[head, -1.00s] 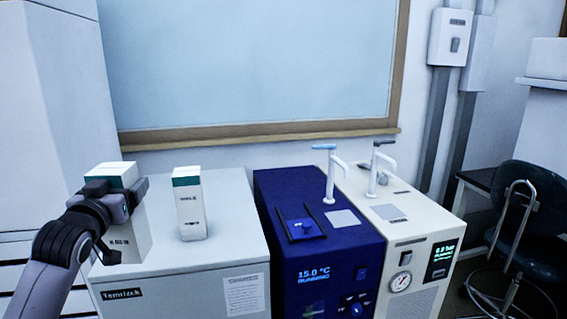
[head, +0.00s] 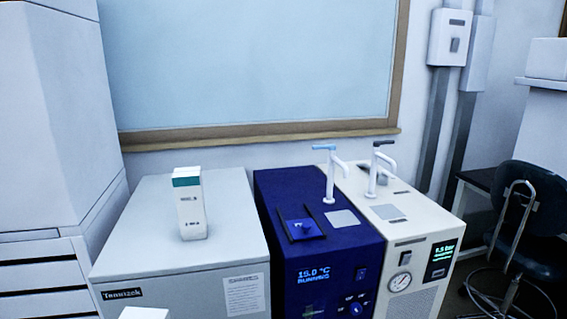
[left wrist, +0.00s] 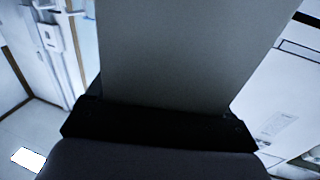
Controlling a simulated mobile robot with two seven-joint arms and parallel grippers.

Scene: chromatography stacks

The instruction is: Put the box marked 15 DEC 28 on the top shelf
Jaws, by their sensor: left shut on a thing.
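My left gripper (left wrist: 160,125) is shut on a box (left wrist: 190,50), whose plain grey side fills the middle of the left wrist view. Its marking is not visible there. In the head view the left gripper is out of frame; a white top (head: 145,313) at the bottom edge looks like the held box. A second white box (head: 190,205) with a teal band stands upright on the grey cabinet; its small print is too blurred to read. I cannot confirm which box bears 15 DEC 28. No top shelf can be made out for sure. My right gripper is not in view.
The grey cabinet (head: 125,235) has free room on its top around the standing box. To its right stand a blue unit (head: 280,190) and a cream unit (head: 350,185) with upright taps. A dark chair (head: 530,195) is at far right.

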